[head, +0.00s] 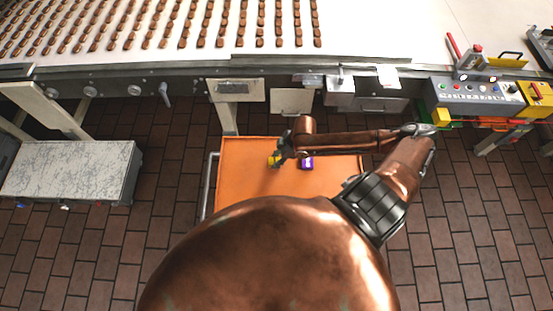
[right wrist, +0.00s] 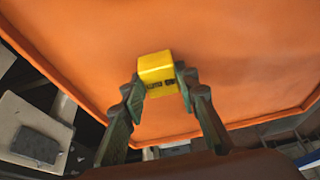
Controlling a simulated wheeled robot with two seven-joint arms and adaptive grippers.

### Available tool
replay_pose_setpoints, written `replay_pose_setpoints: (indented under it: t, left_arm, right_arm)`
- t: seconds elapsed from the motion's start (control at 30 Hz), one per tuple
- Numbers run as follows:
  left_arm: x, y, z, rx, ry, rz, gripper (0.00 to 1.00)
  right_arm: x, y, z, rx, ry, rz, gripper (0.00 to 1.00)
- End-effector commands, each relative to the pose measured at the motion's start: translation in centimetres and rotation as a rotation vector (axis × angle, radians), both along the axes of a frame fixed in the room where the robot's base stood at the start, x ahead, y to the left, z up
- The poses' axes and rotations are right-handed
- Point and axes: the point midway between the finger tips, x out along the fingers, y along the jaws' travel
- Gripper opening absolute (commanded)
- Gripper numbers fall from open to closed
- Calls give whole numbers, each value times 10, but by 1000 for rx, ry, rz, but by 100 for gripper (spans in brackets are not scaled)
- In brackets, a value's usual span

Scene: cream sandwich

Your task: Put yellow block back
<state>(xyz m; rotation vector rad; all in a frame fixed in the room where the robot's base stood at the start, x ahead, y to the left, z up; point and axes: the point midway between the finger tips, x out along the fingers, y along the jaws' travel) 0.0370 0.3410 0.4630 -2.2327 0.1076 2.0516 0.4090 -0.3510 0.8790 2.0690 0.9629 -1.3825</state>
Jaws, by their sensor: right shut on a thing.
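The yellow block (right wrist: 157,70) is between the fingertips of my right gripper (right wrist: 158,82) in the right wrist view, and the gripper is shut on it. I cannot tell whether the block touches the orange surface. My left gripper is not in view.
A conveyor (head: 200,60) with rows of brown bars runs behind.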

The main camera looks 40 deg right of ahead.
Motion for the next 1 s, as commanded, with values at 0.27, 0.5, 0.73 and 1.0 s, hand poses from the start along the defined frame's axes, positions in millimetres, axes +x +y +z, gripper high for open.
replay_pose_setpoints:
  t: [0.27, 0.5, 0.73, 1.0]
  left_arm:
    - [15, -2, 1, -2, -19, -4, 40]
    - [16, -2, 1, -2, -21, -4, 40]
    - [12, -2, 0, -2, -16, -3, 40]
    - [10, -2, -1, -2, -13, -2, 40]
  right_arm:
    - [0, 0, -1, 0, 0, 0, 32]
    - [0, 0, 0, 0, 0, 0, 46]
    - [0, 0, 0, 0, 0, 1, 46]
    - [-7, -10, 28, -5, -1, 2, 46]
